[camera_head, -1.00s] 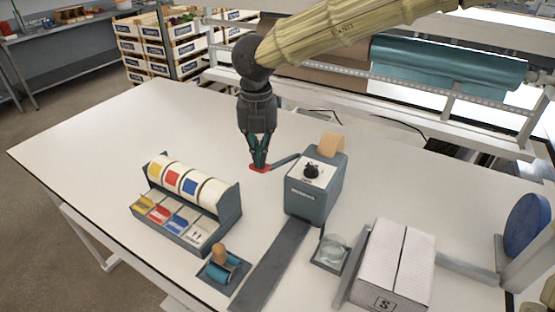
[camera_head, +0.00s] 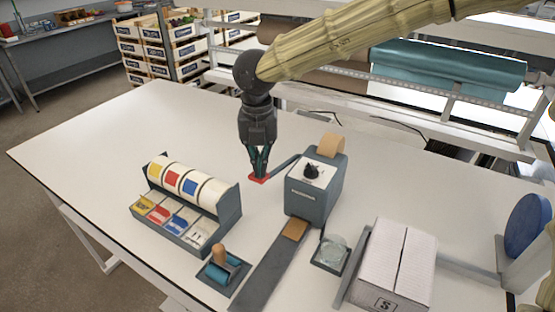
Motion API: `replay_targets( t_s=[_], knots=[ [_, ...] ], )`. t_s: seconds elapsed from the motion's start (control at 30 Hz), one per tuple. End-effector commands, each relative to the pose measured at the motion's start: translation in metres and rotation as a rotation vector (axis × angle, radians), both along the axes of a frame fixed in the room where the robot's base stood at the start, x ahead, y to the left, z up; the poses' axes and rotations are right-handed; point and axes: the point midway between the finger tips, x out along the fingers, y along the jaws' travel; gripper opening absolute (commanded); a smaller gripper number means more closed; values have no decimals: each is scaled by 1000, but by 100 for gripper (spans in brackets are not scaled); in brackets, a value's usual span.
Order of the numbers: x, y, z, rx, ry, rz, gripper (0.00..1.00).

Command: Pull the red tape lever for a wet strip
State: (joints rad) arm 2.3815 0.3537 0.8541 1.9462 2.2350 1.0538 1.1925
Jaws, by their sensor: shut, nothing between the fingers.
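The tape dispenser (camera_head: 312,205) is a grey box with a black knob on its white top and a brown tape roll (camera_head: 330,144) at its back. Its lever (camera_head: 283,167) reaches out to the left and ends in a red tip (camera_head: 258,179). My gripper (camera_head: 259,174) is shut, pointing down, with its fingertips at the red tip and seemingly touching it. The fingers hide part of the tip. A short brown tape strip (camera_head: 295,230) sticks out of the dispenser's front onto the dark grey runway (camera_head: 269,267).
A label dispenser (camera_head: 229,212) with several coloured rolls stands left of the lever. A blue roller with a wooden handle (camera_head: 219,256) lies in front of it. A glass bowl (camera_head: 334,248) and a white carton (camera_head: 395,262) stand to the right. The table's back left (camera_head: 130,125) is clear.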

Motion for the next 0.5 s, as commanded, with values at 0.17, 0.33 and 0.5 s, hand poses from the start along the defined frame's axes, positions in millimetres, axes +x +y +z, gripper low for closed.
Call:
replay_targets(
  t_s=[0.17,0.33,0.5],
  knots=[
    [0,0,-5,-1,1,0,0],
    [0,0,-12,0,1,0,0],
    [0,0,-20,1,1,0,0]
  ],
)
